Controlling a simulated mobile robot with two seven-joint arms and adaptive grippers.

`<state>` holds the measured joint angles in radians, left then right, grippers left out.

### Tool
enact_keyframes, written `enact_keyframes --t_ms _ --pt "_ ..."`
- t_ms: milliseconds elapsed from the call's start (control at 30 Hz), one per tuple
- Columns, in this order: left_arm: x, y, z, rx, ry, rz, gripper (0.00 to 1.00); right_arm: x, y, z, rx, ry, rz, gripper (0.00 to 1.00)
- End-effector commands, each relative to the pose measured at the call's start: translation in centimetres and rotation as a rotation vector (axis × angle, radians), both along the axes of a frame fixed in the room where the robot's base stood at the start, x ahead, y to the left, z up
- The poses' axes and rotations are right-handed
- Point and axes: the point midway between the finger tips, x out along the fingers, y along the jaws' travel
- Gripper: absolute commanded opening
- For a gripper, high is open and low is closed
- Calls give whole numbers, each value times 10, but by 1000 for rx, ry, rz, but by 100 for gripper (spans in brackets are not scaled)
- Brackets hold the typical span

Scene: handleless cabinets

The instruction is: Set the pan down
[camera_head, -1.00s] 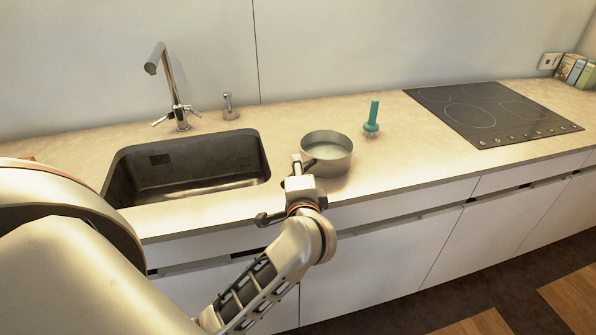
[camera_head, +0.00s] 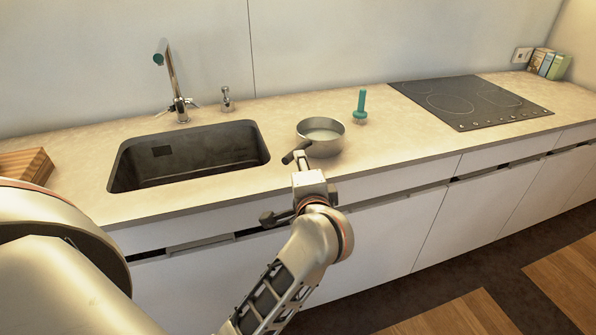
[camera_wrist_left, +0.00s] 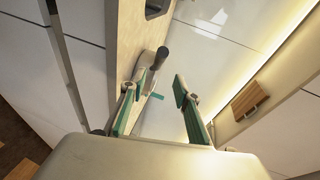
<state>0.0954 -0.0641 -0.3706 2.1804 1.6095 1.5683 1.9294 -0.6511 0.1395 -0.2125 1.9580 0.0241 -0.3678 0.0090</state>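The grey metal pan (camera_head: 321,137) sits upright on the counter between the sink and a green-handled brush in the head view. Its dark handle (camera_head: 293,157) points toward the counter's front edge and to the left. My left gripper (camera_head: 304,168) is just in front of the pan, near the handle. The left wrist view shows its two green-padded fingers (camera_wrist_left: 154,98) spread wide with nothing clamped between them. A dark rod that looks like the pan's handle (camera_wrist_left: 161,55) shows beyond them. My right gripper is not in view.
The sink (camera_head: 188,157) with its faucet (camera_head: 177,90) lies left of the pan. The green brush (camera_head: 361,106) stands close to its right. Further right is a black cooktop (camera_head: 470,101). A wooden box (camera_head: 27,165) is at far left. The counter between brush and cooktop is clear.

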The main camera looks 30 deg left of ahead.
Motion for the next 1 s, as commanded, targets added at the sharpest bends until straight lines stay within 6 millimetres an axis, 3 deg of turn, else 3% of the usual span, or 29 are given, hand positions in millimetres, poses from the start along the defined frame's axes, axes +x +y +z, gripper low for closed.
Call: enact_keyframes --t_ms 167,267,400,533,667,733,767,900,1000 --pt "-2 3 2 62 17 3 31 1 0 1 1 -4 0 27" --pt "-10 17 10 299 78 13 31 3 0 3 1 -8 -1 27" --pt "-28 25 33 938 286 37 31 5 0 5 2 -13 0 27" --pt "-38 -9 38 1667 561 65 31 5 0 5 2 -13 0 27" --pt "-45 -68 -2 2417 825 102 31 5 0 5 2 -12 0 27" --pt "-53 -99 -44 2833 939 132 31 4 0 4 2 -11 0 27" --pt "-58 -111 -67 -2958 -957 -146 31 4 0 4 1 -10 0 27" --pt "-97 -142 -183 -2241 -568 -170 31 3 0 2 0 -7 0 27" --pt "-133 -141 -255 -1849 -327 -195 31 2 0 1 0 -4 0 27"
